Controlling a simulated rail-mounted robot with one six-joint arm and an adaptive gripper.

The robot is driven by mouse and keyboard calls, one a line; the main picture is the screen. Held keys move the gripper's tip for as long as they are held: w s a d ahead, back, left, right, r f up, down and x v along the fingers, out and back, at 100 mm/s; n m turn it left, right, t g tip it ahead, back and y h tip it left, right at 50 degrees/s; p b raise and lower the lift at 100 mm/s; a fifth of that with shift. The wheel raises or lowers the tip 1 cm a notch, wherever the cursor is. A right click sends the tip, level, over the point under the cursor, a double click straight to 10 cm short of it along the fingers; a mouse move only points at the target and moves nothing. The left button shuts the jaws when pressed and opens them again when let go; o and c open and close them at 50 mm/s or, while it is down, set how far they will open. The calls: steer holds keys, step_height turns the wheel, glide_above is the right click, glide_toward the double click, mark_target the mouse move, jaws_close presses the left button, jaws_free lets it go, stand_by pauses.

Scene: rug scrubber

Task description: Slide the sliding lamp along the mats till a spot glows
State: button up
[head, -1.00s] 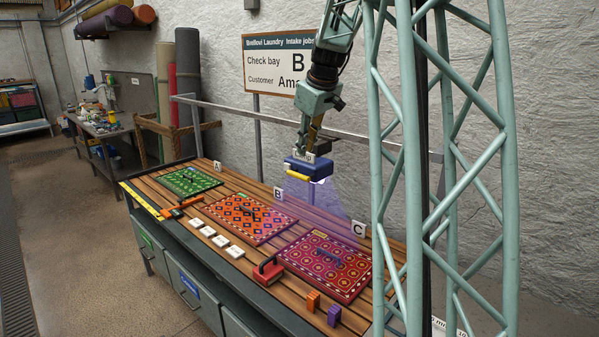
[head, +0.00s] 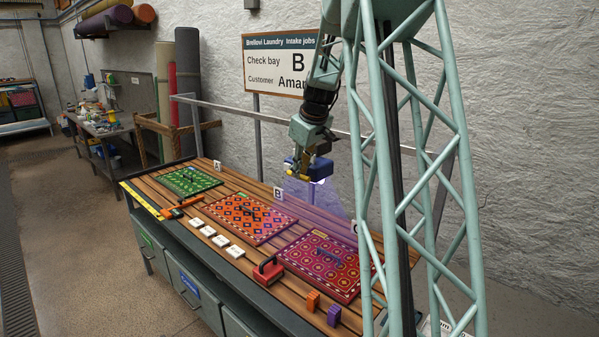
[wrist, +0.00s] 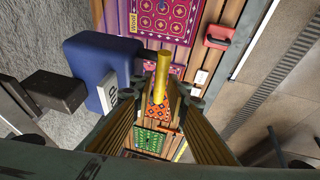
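The sliding lamp (head: 318,168) is a blue block with a yellow bar handle, hung at the rail above the mats. It casts a violet glow towards the mats B and C. My gripper (head: 303,174) is at the lamp's near side and covers much of the handle. In the wrist view the yellow handle (wrist: 162,75) lies between my two fingers, with what look like gaps beside it, so my gripper looks open around it. The mats are green A (head: 187,181), orange B (head: 240,219) and magenta C (head: 322,266). No distinct glowing spot shows on them.
The metal rail (head: 237,114) runs behind the slatted table (head: 176,212). A red brush-like tool (head: 268,270), white cards (head: 221,241), and small orange (head: 313,301) and purple blocks (head: 334,315) lie along the front. The sign (head: 280,65) reads check bay B.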

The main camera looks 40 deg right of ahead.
steer(key=shift+w+f, duration=0.2)
steer(key=shift+f, duration=0.15)
jaws_close()
